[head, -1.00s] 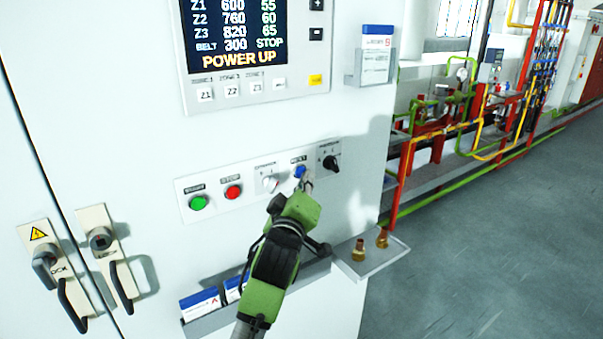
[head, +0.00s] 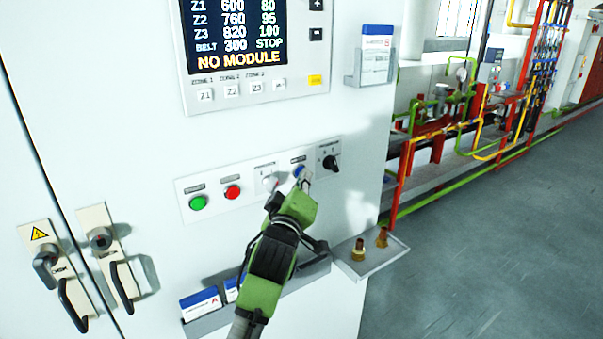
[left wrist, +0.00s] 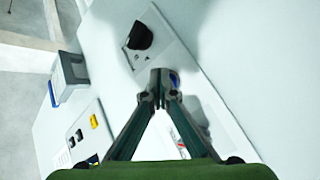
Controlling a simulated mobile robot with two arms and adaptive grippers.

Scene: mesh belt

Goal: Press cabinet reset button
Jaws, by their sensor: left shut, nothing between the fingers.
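The blue reset button (head: 299,171) sits on the white control strip of the cabinet (head: 120,150), between a white selector knob (head: 269,182) and a black knob (head: 331,162). My left gripper (head: 306,182) is shut and empty, its tips at the blue button's lower right edge. In the left wrist view the closed fingertips (left wrist: 160,78) partly cover the blue button (left wrist: 174,80); I cannot tell whether they touch it. The display (head: 236,32) reads NO MODULE in orange. My right gripper is not in view.
Green (head: 198,202) and red (head: 232,192) buttons sit left on the strip. Below, a grey shelf (head: 210,322) holds blue-white boxes, and a small tray (head: 356,268) with brass fittings juts out at right. Door handles (head: 122,285) stand out at left. Open floor lies right.

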